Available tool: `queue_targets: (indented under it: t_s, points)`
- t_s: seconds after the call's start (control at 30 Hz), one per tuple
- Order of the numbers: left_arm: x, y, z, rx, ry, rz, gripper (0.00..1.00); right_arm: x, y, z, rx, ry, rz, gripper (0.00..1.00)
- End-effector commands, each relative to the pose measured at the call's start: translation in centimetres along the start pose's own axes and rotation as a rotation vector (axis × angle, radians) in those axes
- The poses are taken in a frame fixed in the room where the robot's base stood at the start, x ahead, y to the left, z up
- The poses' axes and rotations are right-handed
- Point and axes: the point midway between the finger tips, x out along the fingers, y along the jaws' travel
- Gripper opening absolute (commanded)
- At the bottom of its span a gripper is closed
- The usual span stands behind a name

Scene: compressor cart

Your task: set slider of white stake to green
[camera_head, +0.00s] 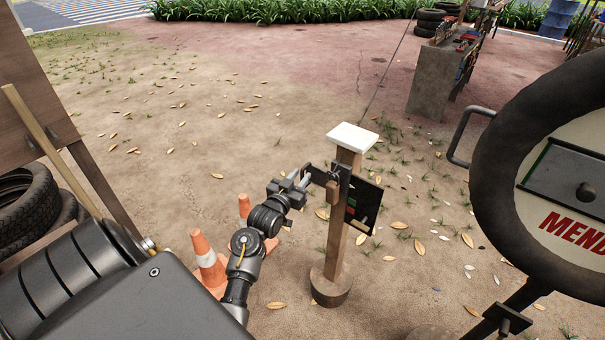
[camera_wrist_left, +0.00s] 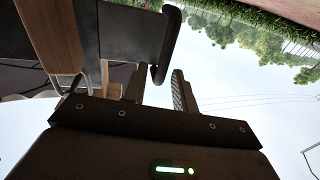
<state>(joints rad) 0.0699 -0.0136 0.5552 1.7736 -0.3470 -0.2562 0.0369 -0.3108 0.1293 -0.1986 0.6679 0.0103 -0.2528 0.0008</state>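The white stake is a wooden post (camera_head: 340,215) with a white cap (camera_head: 352,137) and a round base (camera_head: 330,288). A dark slider panel (camera_head: 364,200) is fixed to it, with small red and green marks and a pale wooden piece at its lower edge. My left gripper (camera_head: 305,179) is at the panel's left end, beside the post. In the left wrist view its fingers (camera_wrist_left: 158,90) are apart, with the tip of a dark hooked part (camera_wrist_left: 170,45) between or just beyond them. Contact cannot be told. The slider's setting is unclear. My right gripper is not in view.
Orange cones (camera_head: 207,262) stand left of the post, close to my left arm. A large round sign (camera_head: 555,165) with a knobbed panel is at the right. Tyres (camera_head: 30,205) and a wooden board (camera_head: 40,85) are at the left. Open ground lies behind the stake.

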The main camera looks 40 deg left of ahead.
Motion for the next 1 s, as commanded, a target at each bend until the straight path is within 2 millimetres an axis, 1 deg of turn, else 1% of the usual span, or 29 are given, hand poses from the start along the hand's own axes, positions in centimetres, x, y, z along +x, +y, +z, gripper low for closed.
queue_targets:
  t_s: [0.03, 0.1, 0.2, 0.5, 0.53, 0.57, 0.73, 1.0]
  points:
    - [0.7, 0.0, 0.0, 0.0, 0.0, -0.001, 0.28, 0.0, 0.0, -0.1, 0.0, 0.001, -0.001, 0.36]
    - [1.4, 0.0, 0.0, 0.0, 0.0, -0.001, 0.28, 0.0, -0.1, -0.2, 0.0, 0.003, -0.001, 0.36]
    - [1.9, -0.1, 0.0, 0.001, 0.0, -0.001, 0.28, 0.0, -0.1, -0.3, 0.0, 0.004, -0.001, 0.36]
    - [2.2, -0.1, 0.0, 0.001, 0.0, -0.001, 0.28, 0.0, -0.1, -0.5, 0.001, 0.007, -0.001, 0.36]
    - [2.2, -0.1, 0.0, 0.001, 0.0, -0.001, 0.26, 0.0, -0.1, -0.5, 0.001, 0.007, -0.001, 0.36]
    - [2.2, -0.1, 0.0, 0.001, 0.0, -0.001, 0.22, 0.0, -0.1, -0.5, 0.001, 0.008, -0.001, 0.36]
    - [2.2, -0.1, 0.0, 0.001, 0.0, -0.001, 0.0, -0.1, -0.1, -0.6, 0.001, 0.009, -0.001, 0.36]
    - [2.2, 0.0, 0.1, 0.001, 0.0, 0.0, 0.0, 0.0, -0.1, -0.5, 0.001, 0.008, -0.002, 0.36]
